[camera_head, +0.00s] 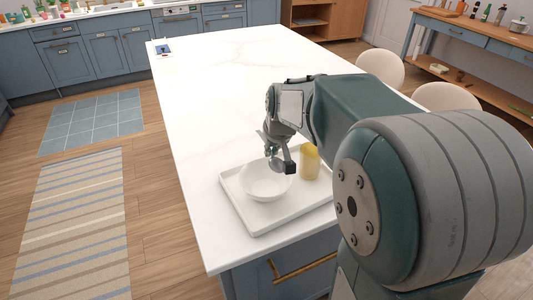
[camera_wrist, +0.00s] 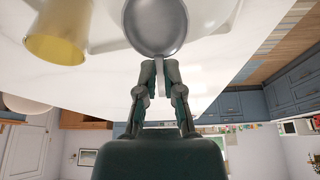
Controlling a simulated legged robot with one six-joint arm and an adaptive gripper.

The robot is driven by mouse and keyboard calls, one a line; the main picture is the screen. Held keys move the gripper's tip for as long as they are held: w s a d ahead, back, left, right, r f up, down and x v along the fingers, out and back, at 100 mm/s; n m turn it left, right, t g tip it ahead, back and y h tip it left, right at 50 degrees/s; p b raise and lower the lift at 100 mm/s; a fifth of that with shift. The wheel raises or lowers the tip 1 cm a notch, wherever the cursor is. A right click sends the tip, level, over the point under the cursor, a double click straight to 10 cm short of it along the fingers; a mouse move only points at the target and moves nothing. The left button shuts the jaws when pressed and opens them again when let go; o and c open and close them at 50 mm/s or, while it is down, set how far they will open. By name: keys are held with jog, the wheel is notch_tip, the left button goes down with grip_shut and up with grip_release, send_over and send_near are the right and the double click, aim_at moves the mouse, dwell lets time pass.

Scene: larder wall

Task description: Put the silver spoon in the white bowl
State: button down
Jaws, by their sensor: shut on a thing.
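The silver spoon (camera_wrist: 155,27) is held by its handle in my gripper (camera_wrist: 160,70), with its round head pointing away from the fingers in the wrist view. The white bowl (camera_head: 265,190) stands on a white tray (camera_head: 258,226) near the front end of the counter. In the head view my gripper (camera_head: 281,166) is over the back part of the bowl and points down. The fingers and arm hide part of the bowl's back rim. I cannot tell whether the spoon touches the bowl.
A yellow cup (camera_head: 309,162) stands on the tray, right of the bowl, and shows in the wrist view (camera_wrist: 56,36). The white counter (camera_head: 205,120) is largely clear behind and left of the tray. Pale stools (camera_head: 380,68) stand along its right side.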

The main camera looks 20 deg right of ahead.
notch_tip(320, 180, down, 5)
jog(key=shift+f, duration=0.15)
jog(key=shift+a+f, duration=0.2)
jog(key=shift+a, duration=0.05)
jog(key=shift+d, duration=0.35)
jog(key=c, duration=0.7)
grip_release()
jog(key=shift+d, duration=0.3)
jog(key=shift+a, duration=0.35)
jog(key=shift+s+a+r, duration=0.1)
jog(key=shift+s+r, duration=0.05)
jog(key=shift+r, duration=0.1)
jog(key=v, duration=1.1)
jog(key=shift+s+r, duration=0.1)
jog(key=shift+r, duration=0.05)
